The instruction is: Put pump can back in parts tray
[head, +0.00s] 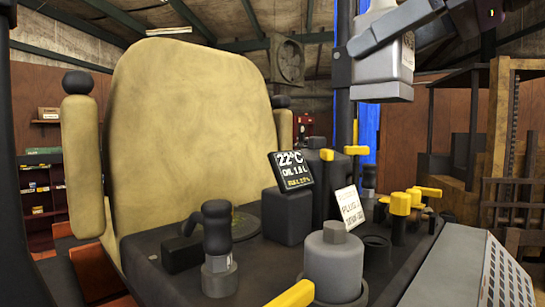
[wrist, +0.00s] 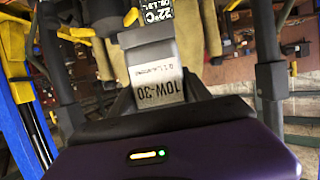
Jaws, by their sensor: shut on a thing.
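A grey-white can, which I take to be the pump can (head: 383,72), hangs at the top right of the head view, above the dark console. It looks roughly upright. My gripper (head: 378,36) is shut on it, with a dark finger across its upper body. In the wrist view the can (wrist: 158,82) shows between the fingers, with a label reading 10W-30. The can's base is clear of the console. I cannot make out a parts tray in either view.
The console (head: 180,280) carries a black-topped lever (head: 218,245), a grey capped cylinder (head: 335,265), a display (head: 291,170) and yellow-topped knobs (head: 402,204). A tan seat (head: 190,120) stands behind. A grey slotted panel (head: 450,265) is at lower right. A dark post (head: 343,110) rises close left of the can.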

